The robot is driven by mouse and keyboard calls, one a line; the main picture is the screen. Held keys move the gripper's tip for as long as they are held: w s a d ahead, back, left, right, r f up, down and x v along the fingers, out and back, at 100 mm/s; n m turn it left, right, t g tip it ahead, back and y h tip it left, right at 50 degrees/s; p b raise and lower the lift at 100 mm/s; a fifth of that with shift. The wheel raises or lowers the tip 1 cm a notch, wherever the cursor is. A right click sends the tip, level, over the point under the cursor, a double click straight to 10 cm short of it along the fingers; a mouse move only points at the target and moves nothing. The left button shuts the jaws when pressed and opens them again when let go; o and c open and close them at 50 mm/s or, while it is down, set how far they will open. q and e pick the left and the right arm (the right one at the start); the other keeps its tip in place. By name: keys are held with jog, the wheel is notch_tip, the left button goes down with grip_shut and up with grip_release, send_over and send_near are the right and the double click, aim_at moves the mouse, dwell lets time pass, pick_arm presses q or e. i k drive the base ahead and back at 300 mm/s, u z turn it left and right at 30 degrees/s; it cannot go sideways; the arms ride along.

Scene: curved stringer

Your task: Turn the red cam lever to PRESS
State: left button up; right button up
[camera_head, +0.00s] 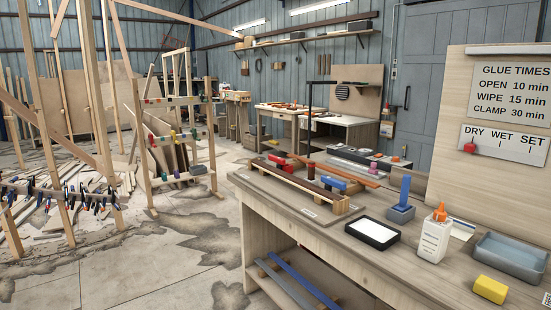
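On the workbench (420,262) a long dark strip (301,184) lies on a pale wooden form, running from back left to front right. A red block-shaped piece (277,160) sits at its far end, and a small red upright piece (311,171) stands near its middle. A blue piece (329,183) sits closer to the near end. I cannot tell which red part is the cam lever or how it is turned. Small white labels lie on the board below the form, too small to read; no PRESS mark is legible. Neither of my grippers is in view.
A white-topped black pad (373,232), blue-handled tool in a holder (402,204), glue bottle (434,236), grey tray (512,258) and yellow sponge (490,289) occupy the bench's right. A sign board (509,97) stands behind.

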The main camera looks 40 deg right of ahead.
aim_at(274, 158)
jog(key=z, duration=0.25)
jog(key=i, duration=0.75)
jog(key=z, duration=0.6)
jog(key=i, duration=1.2)
jog(key=z, duration=0.15)
